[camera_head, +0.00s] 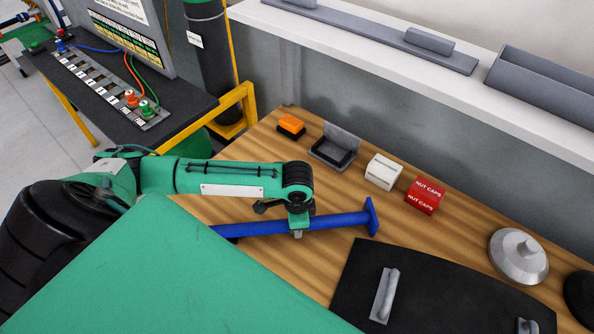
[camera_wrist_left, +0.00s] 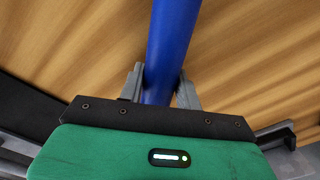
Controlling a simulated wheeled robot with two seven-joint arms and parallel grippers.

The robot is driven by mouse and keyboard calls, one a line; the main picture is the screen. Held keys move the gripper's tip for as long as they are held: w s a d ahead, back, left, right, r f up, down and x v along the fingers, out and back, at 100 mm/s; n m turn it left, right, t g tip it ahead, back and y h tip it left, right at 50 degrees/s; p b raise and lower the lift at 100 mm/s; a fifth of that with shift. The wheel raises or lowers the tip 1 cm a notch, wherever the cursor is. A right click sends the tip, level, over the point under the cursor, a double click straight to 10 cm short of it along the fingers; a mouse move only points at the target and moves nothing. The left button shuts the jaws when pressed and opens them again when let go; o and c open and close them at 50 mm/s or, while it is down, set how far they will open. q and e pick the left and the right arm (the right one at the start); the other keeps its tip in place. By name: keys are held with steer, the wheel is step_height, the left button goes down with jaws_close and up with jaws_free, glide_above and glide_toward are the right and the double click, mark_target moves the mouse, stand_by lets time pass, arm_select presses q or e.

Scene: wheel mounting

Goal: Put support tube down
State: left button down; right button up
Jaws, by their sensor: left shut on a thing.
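The support tube (camera_head: 338,221) is a blue tube with a flared blue plate at its right end. It lies roughly level over the wooden table (camera_head: 262,147) in the head view. My left gripper (camera_head: 298,232) is shut around the tube from above. In the left wrist view the blue tube (camera_wrist_left: 171,45) runs between the two grey fingers (camera_wrist_left: 160,85), with wood grain behind it. I cannot tell whether the tube touches the table. Its left end is hidden behind a large green surface. My right gripper is not in view.
A black mat (camera_head: 440,290) with a grey handle-like part (camera_head: 385,295) lies in front. A red nut caps box (camera_head: 425,195), a white box (camera_head: 383,171), a dark tray (camera_head: 333,150) and an orange-topped button (camera_head: 291,125) line the back. A grey cone-shaped part (camera_head: 518,256) stands right.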

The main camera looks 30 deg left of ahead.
arm_select(q)
steer(key=c, duration=1.3)
jaws_free()
steer(key=shift+f, duration=0.1)
steer(key=o, duration=0.3)
steer(key=shift+o, duration=0.2)
